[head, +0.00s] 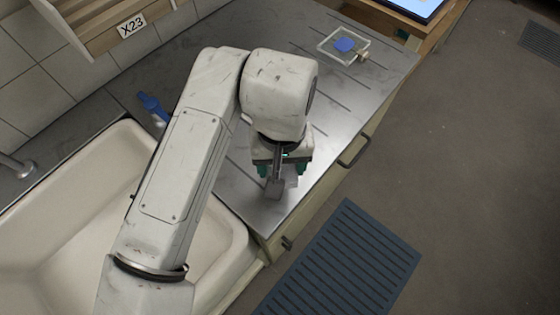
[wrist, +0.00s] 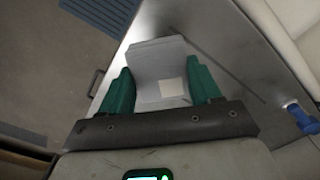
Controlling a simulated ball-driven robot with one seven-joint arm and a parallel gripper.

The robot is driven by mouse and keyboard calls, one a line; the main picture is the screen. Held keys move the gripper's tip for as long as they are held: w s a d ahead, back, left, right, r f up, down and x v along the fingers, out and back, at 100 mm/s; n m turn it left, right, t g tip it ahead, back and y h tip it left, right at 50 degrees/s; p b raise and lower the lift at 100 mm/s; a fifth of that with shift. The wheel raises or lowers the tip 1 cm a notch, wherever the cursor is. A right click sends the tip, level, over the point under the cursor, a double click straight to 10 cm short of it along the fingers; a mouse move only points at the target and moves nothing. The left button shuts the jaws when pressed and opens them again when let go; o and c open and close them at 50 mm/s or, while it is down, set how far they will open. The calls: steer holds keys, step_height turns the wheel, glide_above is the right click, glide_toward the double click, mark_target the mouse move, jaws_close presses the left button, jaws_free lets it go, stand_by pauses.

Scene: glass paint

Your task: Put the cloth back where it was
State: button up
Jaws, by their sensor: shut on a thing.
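The cloth is a light grey folded piece (wrist: 155,62) with a small paler square on it, between the green fingers of my gripper (wrist: 160,92) in the wrist view. My gripper is shut on it. In the head view the gripper (head: 284,166) is over the near end of the steel counter (head: 335,115), and the grey cloth (head: 275,188) shows just below the fingers. I cannot tell whether the cloth touches the counter.
A white sink (head: 235,250) lies to the left, with a blue-handled item (head: 152,104) behind it. A clear-walled tray (head: 322,48) with a blue piece (head: 344,45) stands at the counter's far end. A blue ribbed mat (head: 345,265) lies on the floor. The counter's middle is clear.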

steer(key=w+f, duration=0.2)
steer(key=shift+w+a+f, duration=0.15)
steer(key=shift+a+f, duration=0.05)
steer(key=shift+f, duration=0.1)
steer(key=shift+w+f, duration=0.1)
steer(key=shift+f, duration=1.6)
steer(key=o, duration=1)
steer(key=shift+f, duration=0.1)
